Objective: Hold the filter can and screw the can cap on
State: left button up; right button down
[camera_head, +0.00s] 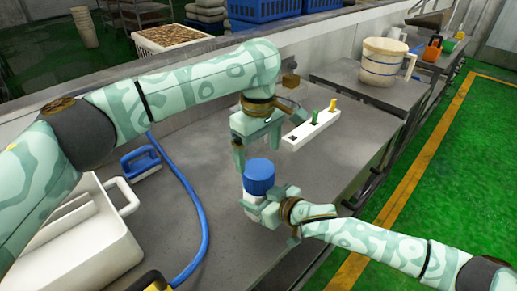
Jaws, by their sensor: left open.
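The blue can cap (259,174) sits on top of the pale filter can (251,197), which stands upright near the table's front edge. I cannot tell how tightly the cap is seated. My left gripper (255,152) points down just above the cap, with its fingers apart and nothing between them. My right gripper (262,208) comes in from the lower right and is closed around the can's body, hiding much of it.
A white holder (311,130) with green and yellow pieces lies behind the grippers. A blue hose (196,205), a blue-handled item (141,163) and a white container (85,245) are at left. The table's right side is clear.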

aim_at(259, 168)
pick_arm(q)
jog(key=shift+f, duration=4)
jog(key=c, duration=1)
jog(key=shift+m, duration=1)
jog(key=m, duration=0.4)
jog(key=shift+m, duration=0.4)
jog(key=m, duration=0.3)
